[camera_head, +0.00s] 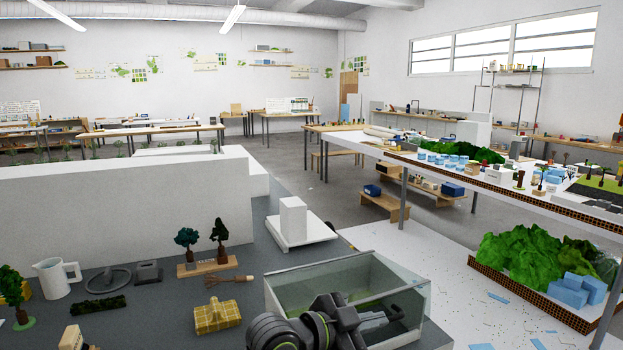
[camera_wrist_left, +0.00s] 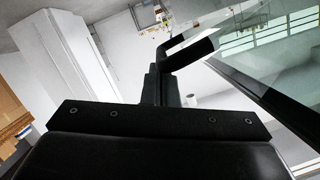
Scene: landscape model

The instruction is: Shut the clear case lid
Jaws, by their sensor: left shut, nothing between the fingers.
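The clear case (camera_head: 428,304) stands on the dark grey table at the lower middle of the head view, with see-through walls and pale edges. A clear pane (camera_head: 318,285) slants across it; I cannot tell for certain whether it is the lid or a wall. My left gripper (camera_head: 392,316) is shut and empty, in front of the case, and hides part of its front. In the left wrist view, a clear pane with a dark edge (camera_wrist_left: 262,72) rises close to the right of the gripper (camera_wrist_left: 178,60). I cannot tell whether they touch. My right gripper is not in view.
A yellow checked block (camera_head: 216,315), a small wooden rake (camera_head: 230,281) and model trees on a wooden base (camera_head: 206,266) lie left of the case. A white block on a slab (camera_head: 293,222) stands behind it.

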